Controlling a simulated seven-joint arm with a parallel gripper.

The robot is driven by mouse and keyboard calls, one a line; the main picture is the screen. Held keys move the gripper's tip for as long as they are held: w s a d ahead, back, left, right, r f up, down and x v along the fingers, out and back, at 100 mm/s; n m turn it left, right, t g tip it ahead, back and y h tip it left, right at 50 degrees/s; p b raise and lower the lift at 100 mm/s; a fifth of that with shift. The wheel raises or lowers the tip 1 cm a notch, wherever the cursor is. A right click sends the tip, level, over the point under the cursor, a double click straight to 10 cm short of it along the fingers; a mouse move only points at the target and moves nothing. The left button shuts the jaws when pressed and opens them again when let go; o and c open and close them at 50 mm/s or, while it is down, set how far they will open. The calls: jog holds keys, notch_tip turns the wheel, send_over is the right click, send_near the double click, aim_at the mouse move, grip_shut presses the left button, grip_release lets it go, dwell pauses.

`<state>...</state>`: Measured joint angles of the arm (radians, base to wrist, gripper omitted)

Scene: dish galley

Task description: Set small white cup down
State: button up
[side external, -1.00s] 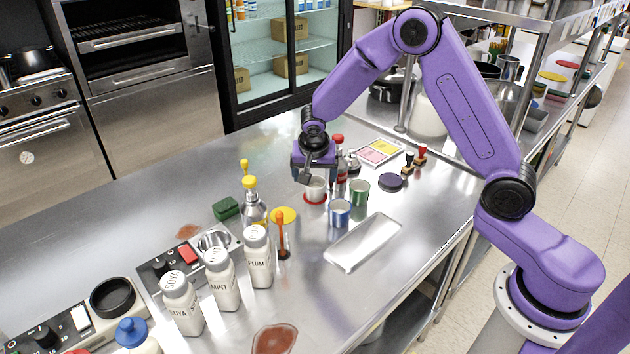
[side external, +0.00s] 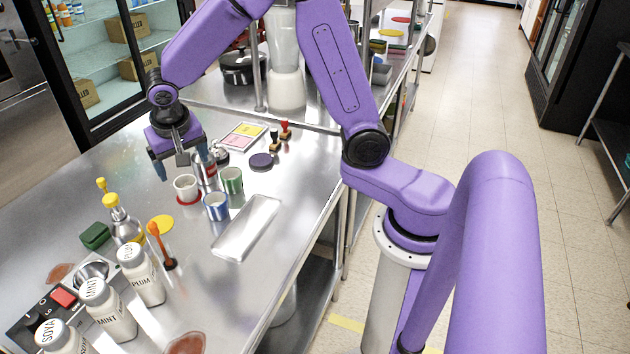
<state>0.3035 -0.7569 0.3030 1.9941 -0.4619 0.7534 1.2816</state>
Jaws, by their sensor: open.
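The small white cup (side external: 186,189) stands upright on a red round coaster (side external: 188,202) on the steel counter. My gripper (side external: 172,168) is open, its fingers pointing down. It is above and a little to the left of the cup in the picture, and appears apart from it. I see nothing between the fingers. The depth between the fingers and the cup is hard to judge from this one view.
A blue cup (side external: 216,206) and a green cup (side external: 232,180) stand close to the right. A metal bottle (side external: 206,170) stands just behind. A steel tray (side external: 247,228) lies at front right. An orange-handled tool (side external: 157,238) and white shaker bottles (side external: 140,275) stand at front left.

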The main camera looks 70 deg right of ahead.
jog(key=s+r+n+g+y, duration=0.1)
jog(key=s+n, duration=0.8)
jog(key=s, duration=0.6)
jog(key=s+d+r+n+g+y, duration=0.1)
jog(key=s+n+g+y, duration=0.1)
jog(key=s+n, duration=0.7)
jog(key=s, duration=0.7)
jog(key=shift+s+r, duration=0.15)
jog(key=shift+r, duration=0.2)
